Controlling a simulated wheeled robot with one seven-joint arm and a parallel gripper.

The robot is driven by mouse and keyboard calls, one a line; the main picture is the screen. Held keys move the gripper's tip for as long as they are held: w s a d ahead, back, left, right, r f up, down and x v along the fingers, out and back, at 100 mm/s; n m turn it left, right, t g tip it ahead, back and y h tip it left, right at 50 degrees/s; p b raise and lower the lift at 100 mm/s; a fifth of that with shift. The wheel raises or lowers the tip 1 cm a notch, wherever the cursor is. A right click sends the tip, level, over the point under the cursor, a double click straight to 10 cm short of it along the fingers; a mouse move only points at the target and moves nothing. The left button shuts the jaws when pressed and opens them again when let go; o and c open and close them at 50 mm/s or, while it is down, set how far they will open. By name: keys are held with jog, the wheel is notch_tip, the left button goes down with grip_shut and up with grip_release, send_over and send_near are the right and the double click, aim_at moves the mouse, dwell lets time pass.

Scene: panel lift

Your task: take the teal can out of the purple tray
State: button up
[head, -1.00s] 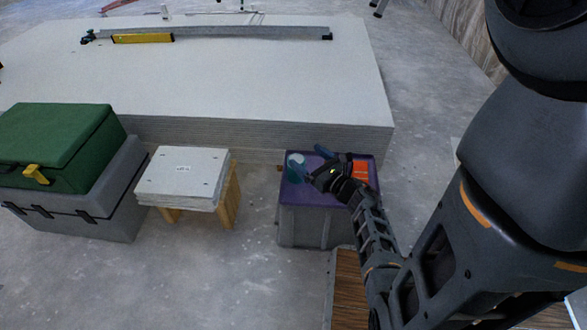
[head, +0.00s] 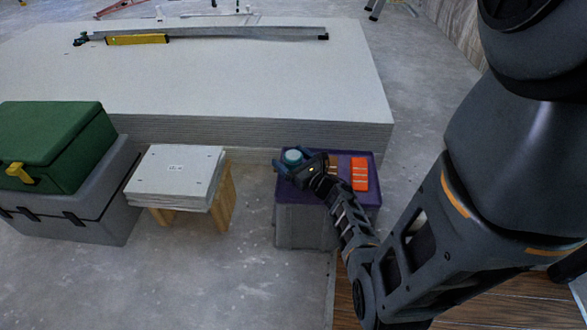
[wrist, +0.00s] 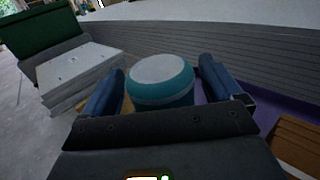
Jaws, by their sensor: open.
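The teal can (head: 293,157) with a pale top stands at the left end of the purple tray (head: 373,206), which sits on a grey box. In the wrist view the teal can (wrist: 161,82) is upright between the two blue fingers. My gripper (head: 291,162) is open, with one finger on each side of the can. The wrist view shows a small gap at the right finger; contact at the left finger cannot be told. The can's lower part is hidden behind the gripper body.
An orange block (head: 360,174) and a tan item (head: 334,170) lie in the tray to the right. A stack of white panels (head: 250,85) rises just behind. A wooden stand with white tiles (head: 175,172) and a green case (head: 52,142) are at left.

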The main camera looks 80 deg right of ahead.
jog(key=shift+w+d, duration=0.2)
jog(key=shift+w, duration=0.05)
jog(key=c, duration=1.2)
jog(key=shift+r, duration=0.1)
